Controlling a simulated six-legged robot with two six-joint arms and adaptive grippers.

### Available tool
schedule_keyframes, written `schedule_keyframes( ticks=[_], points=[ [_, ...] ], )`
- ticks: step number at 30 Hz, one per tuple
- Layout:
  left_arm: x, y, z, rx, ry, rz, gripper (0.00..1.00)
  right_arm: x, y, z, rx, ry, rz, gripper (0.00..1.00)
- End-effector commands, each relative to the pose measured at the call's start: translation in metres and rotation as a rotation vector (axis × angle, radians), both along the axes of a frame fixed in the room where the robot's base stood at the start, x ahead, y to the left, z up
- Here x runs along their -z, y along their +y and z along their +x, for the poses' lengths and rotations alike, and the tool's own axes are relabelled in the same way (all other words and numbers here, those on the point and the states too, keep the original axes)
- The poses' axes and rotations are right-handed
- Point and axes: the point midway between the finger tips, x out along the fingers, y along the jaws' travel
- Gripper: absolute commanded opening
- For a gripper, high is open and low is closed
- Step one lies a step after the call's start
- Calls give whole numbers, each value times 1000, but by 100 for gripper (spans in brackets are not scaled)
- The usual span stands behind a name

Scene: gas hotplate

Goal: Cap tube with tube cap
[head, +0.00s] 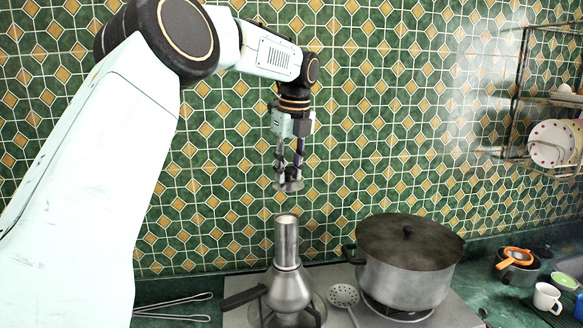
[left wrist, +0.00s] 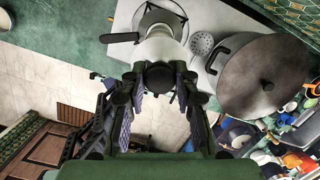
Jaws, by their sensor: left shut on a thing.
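My left gripper (head: 289,172) points down and is shut on the grey metal tube cap (head: 289,185). In the left wrist view the cap (left wrist: 160,75) shows as a dark round piece between the fingertips. The metal tube (head: 286,240) stands upright below, rising from a rounded metal vessel (head: 289,290) with a dark side handle. Its pale top is uncovered. The cap is above the tube's top, with a clear gap between them. In the left wrist view the cap and fingers hide part of the tube and vessel. My right gripper is not in view.
A large lidded pot (head: 408,265) stands on the hotplate to the right of the tube. A skimmer (head: 343,295) lies between them. Metal tongs (head: 175,307) lie at left. The green tiled wall is behind, and a dish rack (head: 550,100) hangs at right.

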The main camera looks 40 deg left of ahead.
Motion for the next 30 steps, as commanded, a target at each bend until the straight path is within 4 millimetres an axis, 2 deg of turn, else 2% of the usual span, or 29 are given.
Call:
schedule_keyframes(
  ticks=[8,24,30],
  points=[
    [11,1,-1,-4,2,-2,3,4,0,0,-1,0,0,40],
    [54,1,1,-4,2,-2,3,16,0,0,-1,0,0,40],
    [59,1,1,-4,1,-2,3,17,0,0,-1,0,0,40]
  ],
)
